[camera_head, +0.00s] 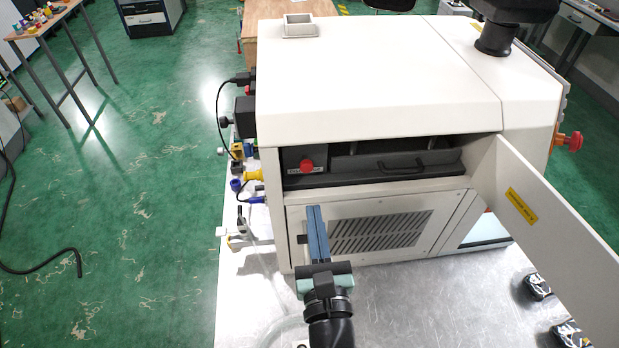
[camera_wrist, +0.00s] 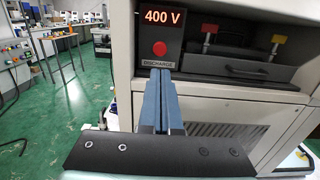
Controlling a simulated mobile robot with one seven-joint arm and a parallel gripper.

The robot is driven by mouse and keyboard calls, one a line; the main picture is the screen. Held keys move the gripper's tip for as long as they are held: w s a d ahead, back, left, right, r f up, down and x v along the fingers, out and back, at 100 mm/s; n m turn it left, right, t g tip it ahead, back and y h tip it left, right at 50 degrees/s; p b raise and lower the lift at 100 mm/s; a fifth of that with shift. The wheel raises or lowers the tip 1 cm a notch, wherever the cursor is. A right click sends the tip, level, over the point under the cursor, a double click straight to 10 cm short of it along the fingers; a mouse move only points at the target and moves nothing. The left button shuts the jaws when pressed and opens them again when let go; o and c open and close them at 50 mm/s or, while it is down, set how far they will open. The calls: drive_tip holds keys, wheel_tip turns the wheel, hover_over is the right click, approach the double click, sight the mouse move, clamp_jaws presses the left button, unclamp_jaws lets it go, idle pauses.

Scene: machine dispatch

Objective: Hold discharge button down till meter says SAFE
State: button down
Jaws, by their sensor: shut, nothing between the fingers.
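The red discharge button (camera_head: 306,165) sits on a dark panel in the open front bay of the white machine. In the wrist view the red button (camera_wrist: 159,48) is above a label reading DISCHARGE (camera_wrist: 158,64). The meter (camera_wrist: 163,17) above it reads 400 V. My gripper (camera_head: 314,208) has its two blue fingers shut together and empty. It is in front of the machine, with its tips below the button in both views. In the wrist view the fingertips (camera_wrist: 157,71) appear just under the label; whether they touch the panel cannot be told.
The machine's open door panel (camera_head: 550,225) swings out at the right. A drawer with a black handle (camera_head: 405,165) lies right of the button. Red (camera_wrist: 210,28) and yellow (camera_wrist: 278,39) terminals stand behind it. Cables and connectors (camera_head: 250,177) crowd the machine's left side.

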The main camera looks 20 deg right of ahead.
sight(307, 167)
drive_tip(key=x, duration=0.7)
drive_tip(key=shift+w+p, duration=0.15)
drive_tip(key=shift+p, duration=0.15)
